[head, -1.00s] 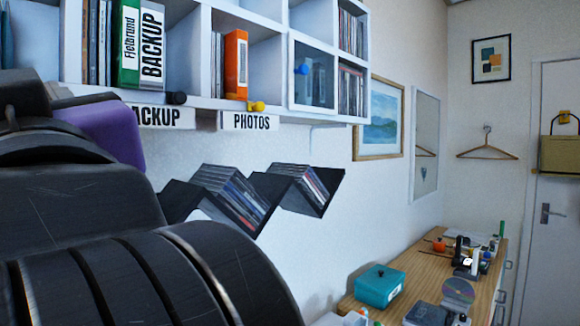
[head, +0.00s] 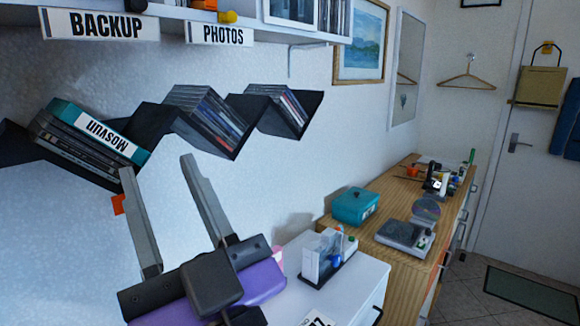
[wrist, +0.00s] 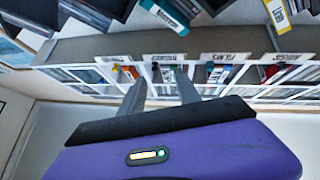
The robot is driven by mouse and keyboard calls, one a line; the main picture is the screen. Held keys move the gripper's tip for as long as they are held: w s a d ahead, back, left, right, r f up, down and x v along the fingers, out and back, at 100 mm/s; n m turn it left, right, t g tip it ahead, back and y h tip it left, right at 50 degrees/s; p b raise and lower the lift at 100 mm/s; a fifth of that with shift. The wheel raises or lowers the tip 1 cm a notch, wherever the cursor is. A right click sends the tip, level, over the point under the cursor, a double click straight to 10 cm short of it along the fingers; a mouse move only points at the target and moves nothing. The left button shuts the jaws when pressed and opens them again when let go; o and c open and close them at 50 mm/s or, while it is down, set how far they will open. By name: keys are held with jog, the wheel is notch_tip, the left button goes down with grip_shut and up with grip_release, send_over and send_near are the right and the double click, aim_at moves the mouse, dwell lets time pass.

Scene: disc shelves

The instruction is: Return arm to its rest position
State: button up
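My gripper (head: 160,217) is in the lower left of the head view, its two grey fingers pointing up and spread apart with nothing between them. Its purple body shows below them. In the wrist view the two fingers of my gripper (wrist: 160,92) also stand apart and empty. Behind the fingers in the head view is the white wall, with a dark zigzag disc shelf (head: 150,118) above and to the left. A teal disc case labelled MOSVUN (head: 97,130) lies tilted on that shelf with other cases, near the left fingertip; whether they touch is unclear.
A white cabinet (head: 352,289) with a small organiser (head: 325,258) stands right of my gripper. Beyond it, a wooden sideboard (head: 393,215) carries a teal box (head: 354,205) and a disc player (head: 404,234). A labelled wall shelf (head: 170,12) runs above. Floor at right is open.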

jog(key=s+d+f+m+h, duration=0.2)
jog(key=s+d+f+h, duration=0.15)
jog(key=d+f, duration=0.7)
jog(key=s+d+f+m+h, duration=0.2)
jog(key=d+f+h, duration=0.45)
jog(key=f, duration=0.75)
jog(key=s+d+f+m+g+h, duration=0.2)
jog(key=s+d+f, duration=0.5)
jog(key=s, duration=0.3)
jog(key=s+d+f+m+g+h, duration=0.2)
jog(key=s+d+f+g+h, duration=0.1)
jog(key=s+d+f, duration=0.4)
jog(key=s+f, duration=0.2)
jog(key=s, duration=0.2)
jog(key=shift+s+d+h, duration=0.2)
jog(key=shift+s+h, duration=0.05)
jog(key=shift+h, duration=0.05)
